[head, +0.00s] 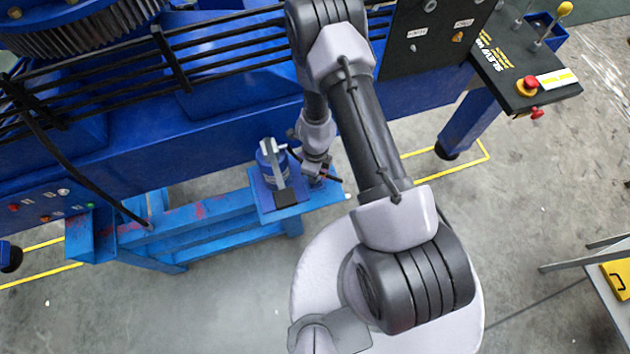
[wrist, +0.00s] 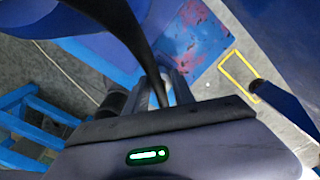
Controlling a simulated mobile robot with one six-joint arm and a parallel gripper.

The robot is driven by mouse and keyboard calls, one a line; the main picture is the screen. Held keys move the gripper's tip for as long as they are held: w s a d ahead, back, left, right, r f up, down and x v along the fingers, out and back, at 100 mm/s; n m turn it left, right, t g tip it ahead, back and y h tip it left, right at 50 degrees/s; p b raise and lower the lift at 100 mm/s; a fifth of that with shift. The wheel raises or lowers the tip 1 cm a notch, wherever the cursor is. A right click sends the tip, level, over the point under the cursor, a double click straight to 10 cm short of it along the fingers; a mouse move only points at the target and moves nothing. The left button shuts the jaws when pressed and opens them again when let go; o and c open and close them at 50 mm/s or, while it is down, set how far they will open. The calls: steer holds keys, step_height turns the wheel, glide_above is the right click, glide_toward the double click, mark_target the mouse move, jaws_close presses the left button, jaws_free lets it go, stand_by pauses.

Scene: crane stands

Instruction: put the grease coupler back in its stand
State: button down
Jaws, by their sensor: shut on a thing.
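My gripper (head: 316,172) is low beside the blue grease pump (head: 270,170) on a small blue shelf (head: 310,204). In the wrist view my gripper (wrist: 162,92) is shut on the grease coupler; the coupler's body is mostly hidden between the fingers. A thick black hose (wrist: 128,30) curves down to it from the top. In the head view my arm and wrist hide most of the held coupler. I cannot clearly make out the coupler's stand in either view.
The blue machine frame (head: 200,140) with black rails stands right behind the gripper. A blue bench (head: 180,232) runs left from the shelf. A control panel (head: 520,75) with a red button is at the upper right. Grey floor is open in front.

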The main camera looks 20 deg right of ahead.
steer(key=shift+f, duration=0.1)
steer(key=shift+f+b, duration=1.2)
steer(key=shift+b, duration=0.1)
steer(key=c, duration=1)
jaws_free()
step_height(320, 180, up, 5)
steer(key=p, duration=0.5)
steer(key=shift+r, duration=0.2)
steer(key=shift+f, duration=0.15)
